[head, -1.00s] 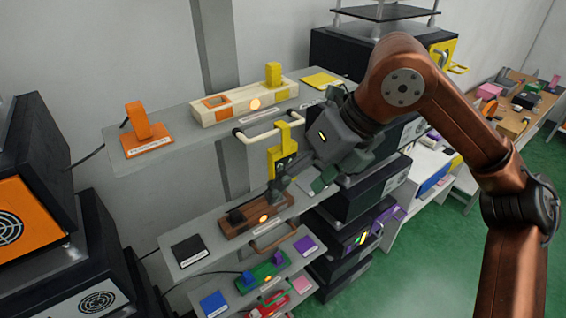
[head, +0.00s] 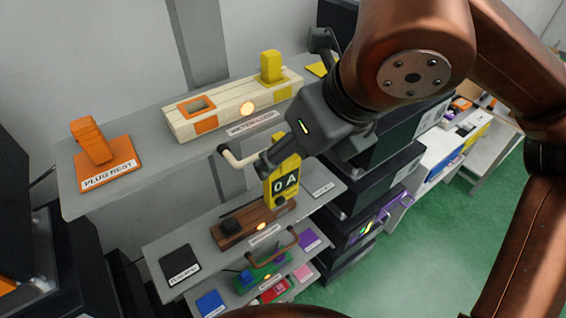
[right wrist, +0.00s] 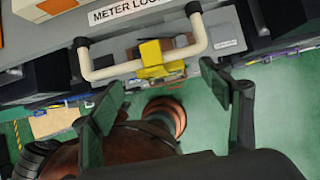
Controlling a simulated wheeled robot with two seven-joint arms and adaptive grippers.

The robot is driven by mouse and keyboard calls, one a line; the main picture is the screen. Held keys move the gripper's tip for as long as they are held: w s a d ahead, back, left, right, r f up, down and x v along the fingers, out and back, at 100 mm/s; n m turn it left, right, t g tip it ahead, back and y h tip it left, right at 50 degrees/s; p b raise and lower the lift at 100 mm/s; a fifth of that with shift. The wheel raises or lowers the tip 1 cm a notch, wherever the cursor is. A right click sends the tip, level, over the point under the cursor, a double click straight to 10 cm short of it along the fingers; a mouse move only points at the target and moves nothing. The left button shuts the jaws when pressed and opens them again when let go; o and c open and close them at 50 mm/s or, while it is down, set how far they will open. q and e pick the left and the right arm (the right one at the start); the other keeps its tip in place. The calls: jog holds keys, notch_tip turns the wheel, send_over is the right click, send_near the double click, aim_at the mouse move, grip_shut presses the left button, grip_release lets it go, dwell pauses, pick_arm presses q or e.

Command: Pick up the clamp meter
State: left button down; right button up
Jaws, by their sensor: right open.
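The clamp meter (head: 284,182) is yellow with a dark display reading "0 A". It hangs upright at the white bar handle (head: 240,160) below the "METER LOOP" label. In the right wrist view the meter's yellow top (right wrist: 152,60) overlaps the white bar (right wrist: 108,72); whether it encircles the bar I cannot tell. My right gripper (head: 272,158) is beside the meter's upper part in the head view, hiding some of it. In the right wrist view my right gripper (right wrist: 163,95) is open, its fingers apart with the meter ahead between them, and nothing held. My left gripper is out of view.
The upper shelf (head: 150,160) holds an orange plug rest (head: 100,160) and a cream block (head: 215,115) with a yellow plug. A brown block (head: 240,228) sits on the shelf below the meter. Dark equipment boxes (head: 375,180) stand right; green floor is open there.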

aim_at(288, 164)
jog(key=shift+s+a+f, duration=0.25)
jog(key=shift+s+f, duration=0.1)
jog(key=shift+f, duration=0.25)
jog(key=shift+w+a+f+p, duration=0.15)
jog(key=shift+w+f+p, duration=0.55)
jog(key=shift+f+p, duration=0.3)
jog(key=shift+w+a+f+p, duration=0.25)
jog(key=shift+w+f+p, duration=0.1)
jog(key=shift+w+f, duration=0.6)
jog(key=shift+s+a+f, duration=0.15)
jog(key=shift+s+f, duration=0.1)
jog(key=shift+s, duration=0.1)
jog(key=shift+w, duration=0.2)
jog(key=c, duration=0.4)
jog(key=shift+s, duration=0.15)
jog(key=c, duration=0.3)
jog(key=shift+c, duration=0.8)
jog(key=c, duration=0.3)
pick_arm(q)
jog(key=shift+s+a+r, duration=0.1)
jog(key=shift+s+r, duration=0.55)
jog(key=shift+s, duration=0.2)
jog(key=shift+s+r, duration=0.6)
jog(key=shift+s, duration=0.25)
pick_arm(e)
jog(key=c, duration=0.4)
